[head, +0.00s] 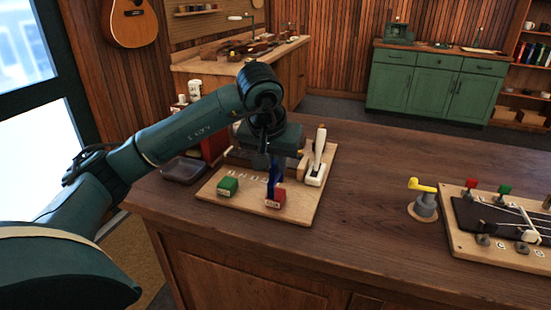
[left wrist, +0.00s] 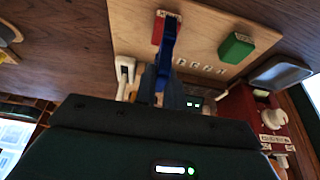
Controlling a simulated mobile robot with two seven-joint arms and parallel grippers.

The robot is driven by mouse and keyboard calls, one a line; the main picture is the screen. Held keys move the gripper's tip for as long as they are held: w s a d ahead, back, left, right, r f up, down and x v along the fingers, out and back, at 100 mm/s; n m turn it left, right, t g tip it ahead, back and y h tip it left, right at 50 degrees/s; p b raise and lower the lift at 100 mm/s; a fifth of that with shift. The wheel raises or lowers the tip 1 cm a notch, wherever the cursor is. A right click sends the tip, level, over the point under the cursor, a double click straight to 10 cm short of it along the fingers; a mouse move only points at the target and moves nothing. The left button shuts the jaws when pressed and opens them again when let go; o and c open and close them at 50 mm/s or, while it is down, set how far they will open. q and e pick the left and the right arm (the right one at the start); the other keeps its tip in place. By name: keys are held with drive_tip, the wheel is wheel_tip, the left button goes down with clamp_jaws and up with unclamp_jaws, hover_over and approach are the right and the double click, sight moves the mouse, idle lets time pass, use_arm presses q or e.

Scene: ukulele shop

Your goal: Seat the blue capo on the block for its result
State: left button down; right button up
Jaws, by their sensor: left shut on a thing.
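My left gripper (head: 268,157) is over a light wooden board (head: 213,193), shut on the blue capo (head: 273,178). In the left wrist view the blue capo (left wrist: 168,52) points away from the fingers (left wrist: 165,88). Its far end overlaps a red block (left wrist: 157,27) in the picture; I cannot tell if they touch. The red block (head: 275,199) is at the board's front and a green block (head: 228,186) is to its left. The green block also shows in the left wrist view (left wrist: 236,47). A white lever device (head: 317,162) stands at right. My right gripper is not in view.
A dark tray (head: 184,170) lies left of the board. A yellow-handled post (head: 424,199) stands on the counter to the right. A second board (head: 468,240) with a black strung neck and red and green pieces is farther right. The counter (head: 363,190) between is clear.

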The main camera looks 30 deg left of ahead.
sight(276, 176)
use_arm(q)
drive_tip(key=shift+f+b, duration=0.6)
drive_tip(key=shift+f, duration=0.6)
drive_tip(key=shift+f+b, duration=0.45)
drive_tip(key=shift+f, duration=0.1)
idle(0.5)
drive_tip(key=c, duration=1.8)
unclamp_jaws()
drive_tip(key=shift+o, duration=0.2)
